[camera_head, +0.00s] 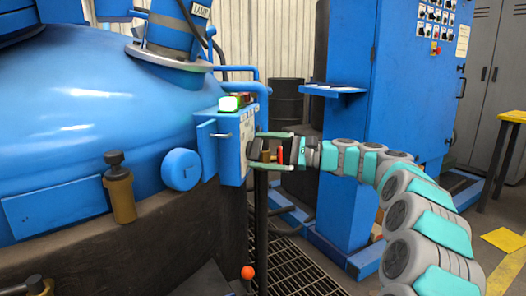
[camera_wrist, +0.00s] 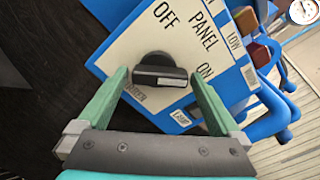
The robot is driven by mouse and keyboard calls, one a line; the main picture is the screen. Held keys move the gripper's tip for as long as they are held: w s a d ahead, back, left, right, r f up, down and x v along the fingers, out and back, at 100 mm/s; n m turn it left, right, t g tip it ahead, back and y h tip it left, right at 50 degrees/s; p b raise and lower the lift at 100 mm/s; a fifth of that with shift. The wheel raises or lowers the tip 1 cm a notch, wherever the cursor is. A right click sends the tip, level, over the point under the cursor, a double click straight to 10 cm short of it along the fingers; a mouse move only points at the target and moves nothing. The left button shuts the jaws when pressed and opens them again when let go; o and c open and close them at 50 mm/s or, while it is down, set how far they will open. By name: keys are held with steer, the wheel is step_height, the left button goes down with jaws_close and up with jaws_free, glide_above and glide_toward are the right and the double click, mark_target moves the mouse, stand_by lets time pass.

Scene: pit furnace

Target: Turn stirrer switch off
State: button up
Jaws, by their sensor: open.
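A black rotary switch (camera_wrist: 160,72) sits on a cream label plate (camera_wrist: 140,45) on the blue control box. "OFF" is printed above it, "ON" to its right, and "PANEL" at the upper right. The switch's bar lies roughly level in the wrist view, its right end towards "ON". My gripper (camera_wrist: 158,82) is open, its green fingers on either side of the switch; I cannot tell whether they touch it. In the head view my gripper (camera_head: 256,150) is at the face of the control box (camera_head: 230,150), and the switch is hard to make out there.
A lit green button (camera_head: 229,104) and a red one are on top of the box. A big blue furnace vessel (camera_head: 90,110) fills the left. A blue cabinet (camera_head: 400,85) stands behind my arm. A black drum (camera_head: 287,100) stands behind; floor grating (camera_head: 295,262) lies below.

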steer(key=shift+c, duration=0.2)
steer(key=c, duration=1.1)
steer(key=shift+n, duration=0.3)
steer(key=shift+s+n+b, duration=0.15)
steer(key=shift+n+b, duration=2.55)
steer(key=shift+n, duration=1.6)
steer(key=shift+s+n+b, duration=0.1)
steer(key=shift+n+b, duration=2.55)
steer(key=shift+n, duration=1.65)
